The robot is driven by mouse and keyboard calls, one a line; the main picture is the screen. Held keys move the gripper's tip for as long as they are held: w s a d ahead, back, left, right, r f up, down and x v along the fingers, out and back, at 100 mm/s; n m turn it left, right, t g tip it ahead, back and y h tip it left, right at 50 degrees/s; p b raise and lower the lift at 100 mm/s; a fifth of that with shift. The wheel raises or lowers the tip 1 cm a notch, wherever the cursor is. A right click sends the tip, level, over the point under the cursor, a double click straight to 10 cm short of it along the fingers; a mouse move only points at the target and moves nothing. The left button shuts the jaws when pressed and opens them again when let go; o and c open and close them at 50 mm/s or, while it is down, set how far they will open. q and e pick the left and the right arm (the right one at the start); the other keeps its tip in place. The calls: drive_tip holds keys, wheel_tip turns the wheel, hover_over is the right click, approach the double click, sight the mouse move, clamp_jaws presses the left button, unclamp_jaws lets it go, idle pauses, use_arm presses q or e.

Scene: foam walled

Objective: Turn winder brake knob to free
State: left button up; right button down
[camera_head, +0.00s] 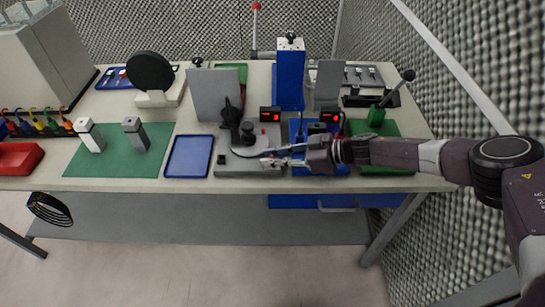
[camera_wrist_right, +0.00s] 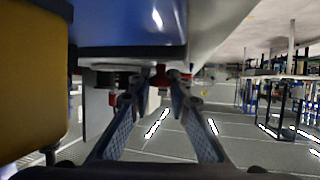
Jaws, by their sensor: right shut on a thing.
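The winder (camera_head: 262,169) is a grey base on the bench with a dark upright post and a round black part on top, just right of the blue tray. My right gripper (camera_head: 272,161) reaches in from the right to the front of this base. Its fingers are shut on the small brake knob there, which they mostly hide. In the right wrist view the fingertips (camera_wrist_right: 166,78) meet around a small part with red edges, below a blue surface. Which way the knob points cannot be told. My left gripper is not in view.
A blue tray (camera_head: 188,156) lies left of the winder. A tall blue column (camera_head: 289,80) and small boxes with red displays (camera_head: 269,114) stand behind it. A green mat (camera_head: 105,165) bears two blocks at the left. A mesh wall (camera_head: 445,80) borders the right side.

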drive_tip(key=shift+w, duration=0.1)
drive_tip(key=c, duration=1.8)
unclamp_jaws()
drive_tip(key=shift+d, duration=0.1)
drive_tip(key=v, duration=1.2)
drive_tip(key=shift+o, duration=0.2)
